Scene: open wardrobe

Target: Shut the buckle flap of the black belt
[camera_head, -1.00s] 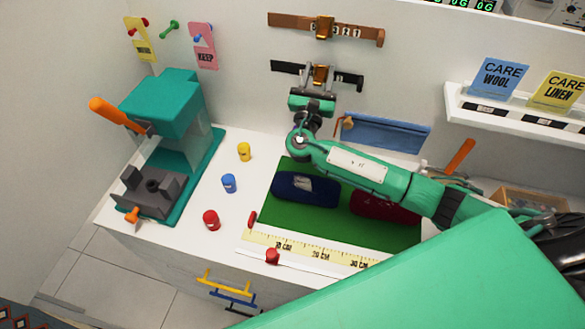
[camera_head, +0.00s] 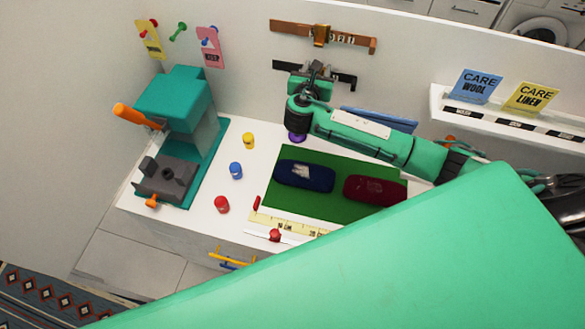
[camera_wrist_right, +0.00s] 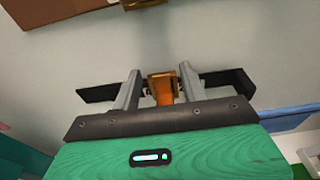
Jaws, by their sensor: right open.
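The black belt (camera_head: 342,80) hangs across the wall below a brown belt; my right gripper hides most of its middle in the head view. In the right wrist view the black belt (camera_wrist_right: 98,93) shows on both sides of the fingers. Its brass-orange buckle (camera_wrist_right: 162,88) sits between them. My right gripper (camera_wrist_right: 160,86) is open, with one finger on each side of the buckle; I cannot tell if either touches it. It also shows in the head view (camera_head: 315,68). How far the flap stands open is unclear. My left gripper is out of view.
The brown belt (camera_head: 345,41) with a brass buckle is just above. A teal press (camera_head: 175,100) stands at the left of the counter. A green mat (camera_head: 335,205) carries blue and dark red cases. A shelf (camera_head: 520,128) with care cards is at the right.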

